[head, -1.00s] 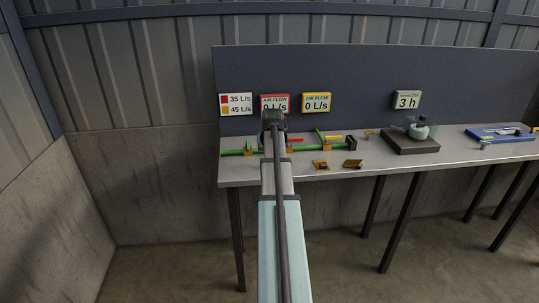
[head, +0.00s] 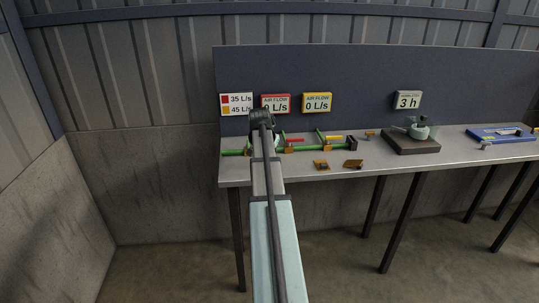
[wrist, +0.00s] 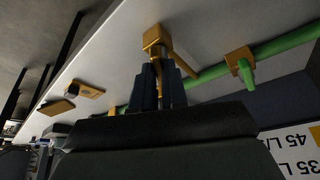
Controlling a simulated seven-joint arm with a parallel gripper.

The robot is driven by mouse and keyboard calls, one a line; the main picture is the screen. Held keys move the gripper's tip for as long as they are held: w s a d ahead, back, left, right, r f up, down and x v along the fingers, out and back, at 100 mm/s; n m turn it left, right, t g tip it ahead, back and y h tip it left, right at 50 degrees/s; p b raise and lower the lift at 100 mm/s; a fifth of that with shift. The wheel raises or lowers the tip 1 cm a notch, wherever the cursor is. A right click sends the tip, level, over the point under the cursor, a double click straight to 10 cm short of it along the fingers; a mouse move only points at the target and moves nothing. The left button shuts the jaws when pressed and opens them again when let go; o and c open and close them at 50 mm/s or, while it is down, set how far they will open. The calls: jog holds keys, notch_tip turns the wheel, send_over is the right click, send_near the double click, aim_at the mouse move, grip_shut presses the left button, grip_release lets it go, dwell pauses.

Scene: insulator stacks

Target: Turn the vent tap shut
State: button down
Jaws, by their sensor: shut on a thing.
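My gripper (head: 261,117) is above the left part of the bench, over the green pipe (head: 234,153), and hides part of it. In the wrist view my gripper's dark fingers (wrist: 158,88) are shut on the vent tap (wrist: 154,39), a brass-coloured fitting on the bench, at its narrow part below the block. A brass-coloured bar slants down beside the fingers. To its right, another brass block with a green handle (wrist: 245,70) sits on the green pipe. The exact angle of the gripped tap is hard to tell.
Red (head: 294,140) and yellow (head: 334,138) levers stand right of my gripper. Loose brass pieces (head: 321,164) lie near the front edge. Both air flow signs, red-framed (head: 274,103) and yellow-framed (head: 317,102), read 0 L/s. A dark stand (head: 411,145) is further right.

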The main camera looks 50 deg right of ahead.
jog(key=m+g, duration=0.1)
jog(key=m, duration=0.3)
jog(key=m+g, duration=0.1)
jog(key=m, duration=0.1)
jog(key=shift+w+m+g, duration=0.3)
jog(key=shift+w, duration=0.1)
jog(key=m, duration=0.2)
jog(key=m+g+y, duration=0.1)
jog(key=m, duration=0.2)
jog(key=shift+w+d+g, duration=0.1)
jog(key=shift+g, duration=0.2)
jog(key=shift+m, duration=0.4)
jog(key=c, duration=1.2)
grip_release()
jog(key=shift+o, duration=0.2)
jog(key=v, duration=1.3)
jog(key=shift+w+r, duration=0.25)
jog(key=shift+r, duration=0.15)
